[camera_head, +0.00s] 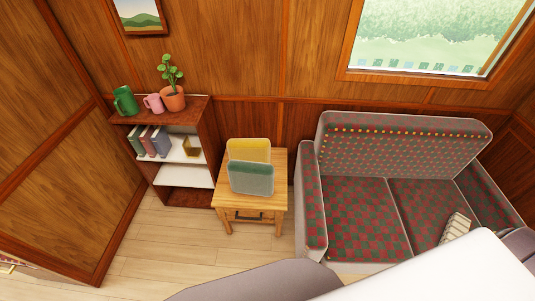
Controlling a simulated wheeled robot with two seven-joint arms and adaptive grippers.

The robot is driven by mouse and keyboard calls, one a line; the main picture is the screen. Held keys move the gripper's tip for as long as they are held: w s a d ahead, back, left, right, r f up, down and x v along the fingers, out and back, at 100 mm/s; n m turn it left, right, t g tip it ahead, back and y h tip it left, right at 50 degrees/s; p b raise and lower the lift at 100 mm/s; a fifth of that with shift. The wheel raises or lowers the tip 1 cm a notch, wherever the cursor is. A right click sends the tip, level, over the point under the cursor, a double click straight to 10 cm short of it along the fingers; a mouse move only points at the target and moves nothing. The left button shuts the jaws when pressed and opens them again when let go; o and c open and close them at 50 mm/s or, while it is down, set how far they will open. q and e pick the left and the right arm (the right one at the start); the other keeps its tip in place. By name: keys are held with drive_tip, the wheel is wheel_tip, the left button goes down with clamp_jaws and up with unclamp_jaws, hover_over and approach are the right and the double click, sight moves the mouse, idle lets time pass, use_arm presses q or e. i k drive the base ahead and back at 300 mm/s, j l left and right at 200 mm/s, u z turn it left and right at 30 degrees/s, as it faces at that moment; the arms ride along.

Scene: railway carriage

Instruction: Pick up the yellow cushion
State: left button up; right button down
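The yellow cushion (249,149) stands upright on a small wooden side table (278,190) between the bookshelf and the sofa. A grey-green cushion (251,178) stands in front of it and hides its lower part. I cannot tell whether the two cushions touch. Neither of my grippers shows in the head view; only parts of my own body fill the bottom right.
A bookshelf (211,150) at the left holds a green jug (125,101), a pink mug (153,103), a potted plant (172,97) and several books. A patterned sofa (362,215) with a striped item (456,227) stands at the right. Floor (170,245) is clear before the table.

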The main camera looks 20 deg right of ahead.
sight(251, 149)
drive_tip(key=i+j+z, duration=0.15)
drive_tip(key=z, duration=0.3)
drive_tip(key=i+j+z, duration=0.1)
drive_tip(key=j+z, duration=0.15)
drive_tip(key=z, duration=0.2)
drive_tip(key=i+j+z, duration=0.1)
drive_tip(key=j+z, duration=0.15)
drive_tip(key=i+j+z, duration=0.1)
drive_tip(key=j+z, duration=0.45)
drive_tip(key=j, duration=0.15)
drive_tip(key=i+j, duration=0.05)
